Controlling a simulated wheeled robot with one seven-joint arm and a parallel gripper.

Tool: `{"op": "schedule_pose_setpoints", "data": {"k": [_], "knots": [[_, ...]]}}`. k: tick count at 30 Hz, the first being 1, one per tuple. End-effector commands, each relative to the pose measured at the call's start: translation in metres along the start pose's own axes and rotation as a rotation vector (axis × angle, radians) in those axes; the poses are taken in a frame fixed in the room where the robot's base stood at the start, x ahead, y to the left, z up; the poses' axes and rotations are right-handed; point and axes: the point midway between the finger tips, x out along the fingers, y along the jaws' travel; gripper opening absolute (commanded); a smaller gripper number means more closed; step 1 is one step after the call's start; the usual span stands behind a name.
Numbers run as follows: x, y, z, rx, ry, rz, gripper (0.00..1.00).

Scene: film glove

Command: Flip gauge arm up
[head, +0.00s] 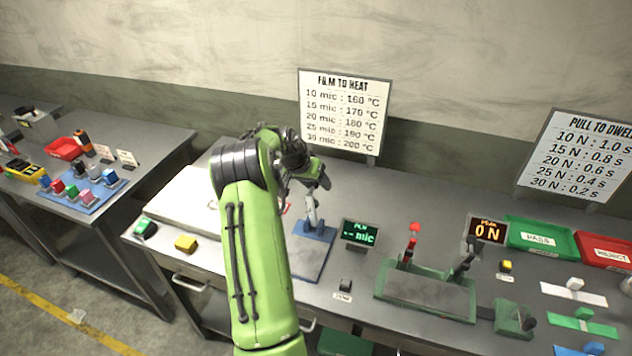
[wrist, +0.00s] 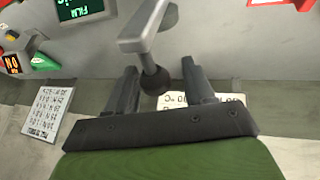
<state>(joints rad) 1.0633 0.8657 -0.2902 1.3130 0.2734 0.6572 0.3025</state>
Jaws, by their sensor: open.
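The gauge has a blue base plate (head: 313,258) and a grey arm (head: 311,206) standing near its back end, under my gripper. In the wrist view the grey gauge arm (wrist: 148,30) carries a dark round knob (wrist: 155,80). My gripper (head: 318,180) is open above the gauge. In the wrist view my gripper's (wrist: 158,68) two dark fingers are on either side of the knob, with a visible gap on each side. My arm hides part of the gauge's surroundings in the head view.
A film display (head: 360,234) reading "-- mic" stands right of the gauge. Further right are a green pull fixture (head: 425,292), a force display (head: 488,231), and green (head: 541,238) and red (head: 603,250) trays. A heat sign (head: 343,112) stands behind.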

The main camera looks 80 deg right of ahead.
Motion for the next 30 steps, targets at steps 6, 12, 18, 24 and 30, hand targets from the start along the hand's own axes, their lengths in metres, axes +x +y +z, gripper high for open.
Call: {"op": "schedule_pose_setpoints", "data": {"k": [6,12,18,24,30], "knots": [[-0.003,0.0,-0.001,0.001,0.002,-0.001,0.53],[-0.038,-0.001,-0.002,0.001,0.006,-0.004,0.53],[-0.096,-0.002,-0.001,-0.001,0.005,-0.004,0.53],[-0.143,-0.001,-0.001,0.0,0.003,-0.001,0.53],[-0.158,0.0,-0.001,0.0,0.0,0.0,0.53]]}}
